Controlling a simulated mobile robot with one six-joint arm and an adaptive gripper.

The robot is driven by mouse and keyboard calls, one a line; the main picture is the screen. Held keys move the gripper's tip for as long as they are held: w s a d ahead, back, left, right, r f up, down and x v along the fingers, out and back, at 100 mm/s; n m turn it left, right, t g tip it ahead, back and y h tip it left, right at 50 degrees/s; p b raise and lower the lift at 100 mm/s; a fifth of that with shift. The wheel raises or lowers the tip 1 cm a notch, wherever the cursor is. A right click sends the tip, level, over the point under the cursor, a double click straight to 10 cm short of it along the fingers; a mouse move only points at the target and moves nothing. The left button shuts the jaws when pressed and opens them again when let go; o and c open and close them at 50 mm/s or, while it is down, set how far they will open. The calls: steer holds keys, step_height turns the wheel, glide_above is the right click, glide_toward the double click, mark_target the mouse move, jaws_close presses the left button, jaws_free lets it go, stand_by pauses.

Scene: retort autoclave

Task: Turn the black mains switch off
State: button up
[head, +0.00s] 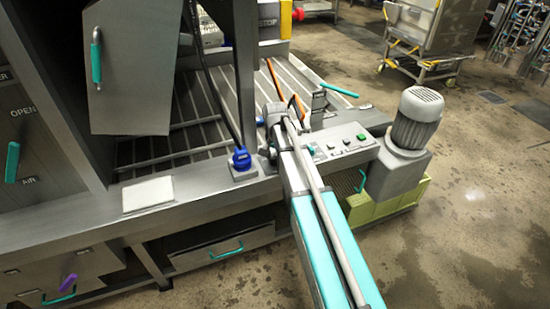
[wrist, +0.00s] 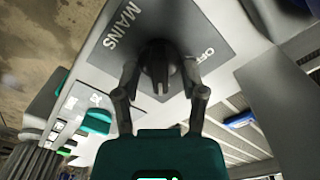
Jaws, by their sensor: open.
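The black mains switch (wrist: 160,62) shows in the wrist view as a dark knob on a grey plate (wrist: 207,28) marked MAINS and OFF. My gripper (wrist: 160,72) is open, with one finger on each side of the knob. I cannot tell whether the fingers touch it. The knob's pointer and exact setting are hard to read in the dark. In the head view my gripper (head: 276,112) is over the machine's bench by the control panel, and my arm hides the switch there.
A panel with small buttons (head: 340,142) lies right of my arm, beside a grey motor (head: 415,120) on a green base. A blue fitting (head: 241,160) stands close on the left. An orange strip (head: 274,80) and a teal handle (head: 340,90) are behind.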

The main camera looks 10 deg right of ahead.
jaws_close()
steer(key=shift+n, duration=0.4)
steer(key=n, duration=0.7)
steer(key=shift+n, duration=0.4)
steer(key=n, duration=0.4)
steer(key=shift+n, duration=0.3)
steer(key=n, duration=0.4)
steer(key=shift+n, duration=0.4)
